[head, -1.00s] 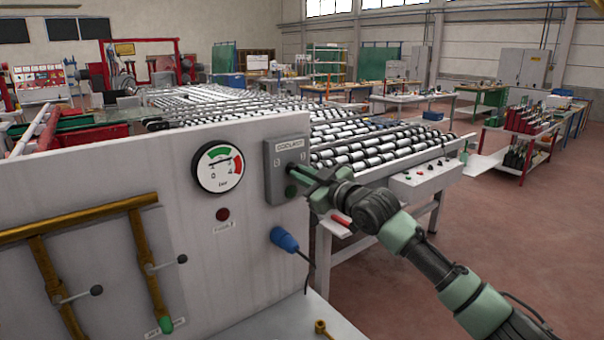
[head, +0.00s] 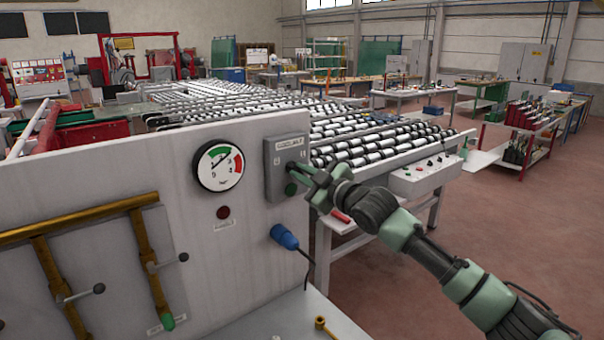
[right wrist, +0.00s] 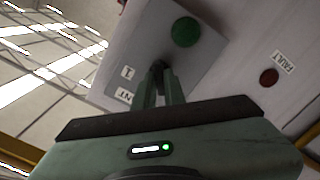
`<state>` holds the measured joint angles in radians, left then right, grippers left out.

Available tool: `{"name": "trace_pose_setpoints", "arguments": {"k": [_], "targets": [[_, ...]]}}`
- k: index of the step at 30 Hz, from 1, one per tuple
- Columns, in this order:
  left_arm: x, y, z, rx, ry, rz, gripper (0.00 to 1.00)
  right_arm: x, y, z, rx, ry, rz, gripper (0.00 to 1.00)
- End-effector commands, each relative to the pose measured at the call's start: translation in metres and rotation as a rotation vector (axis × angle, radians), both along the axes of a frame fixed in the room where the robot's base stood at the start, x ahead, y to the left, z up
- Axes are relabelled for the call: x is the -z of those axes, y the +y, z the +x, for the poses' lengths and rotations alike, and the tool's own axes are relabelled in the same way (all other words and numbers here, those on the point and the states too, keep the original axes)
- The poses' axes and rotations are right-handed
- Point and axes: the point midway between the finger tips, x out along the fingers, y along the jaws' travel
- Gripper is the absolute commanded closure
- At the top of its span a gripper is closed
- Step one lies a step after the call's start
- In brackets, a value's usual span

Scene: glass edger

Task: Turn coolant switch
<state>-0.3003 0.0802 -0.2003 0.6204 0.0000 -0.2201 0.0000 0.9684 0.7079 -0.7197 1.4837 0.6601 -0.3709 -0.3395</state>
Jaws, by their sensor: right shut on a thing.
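The coolant switch is on a grey box (head: 275,180) with a label plate at its top, on the pale machine panel (head: 120,170). My right gripper (head: 299,171) reaches the box from the right. Its fingers are shut on the dark switch knob (right wrist: 157,67), which they mostly hide; its exact angle is hard to tell. In the right wrist view the gripper (right wrist: 159,82) is close against the box face (right wrist: 208,58), beside printed position marks (right wrist: 126,83). A green button (head: 291,189) sits below the knob. My left gripper is not in view.
A pressure gauge (head: 218,167) is left of the box, with a red fault lamp (head: 223,212) under it. A blue plug (head: 284,237) with a cable sticks out below. Brass pipes (head: 82,212) with lever valves run at left. A roller conveyor (head: 370,145) stands behind.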

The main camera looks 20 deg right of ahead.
Motion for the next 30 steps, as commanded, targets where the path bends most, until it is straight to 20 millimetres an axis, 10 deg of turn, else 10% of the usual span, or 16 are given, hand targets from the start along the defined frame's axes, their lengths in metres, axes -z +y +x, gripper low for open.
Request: {"name": "trace_pose_setpoints", "arguments": {"k": [4,16,30], "targets": [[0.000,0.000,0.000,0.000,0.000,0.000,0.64,0.001,0.000,0.000,0.001,0.001,-0.004,0.67],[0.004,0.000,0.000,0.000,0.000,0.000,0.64,0.003,-0.003,-0.006,0.000,0.001,-0.002,0.67],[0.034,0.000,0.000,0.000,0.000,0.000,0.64,0.003,-0.026,-0.068,0.001,0.000,-0.003,0.67]]}}
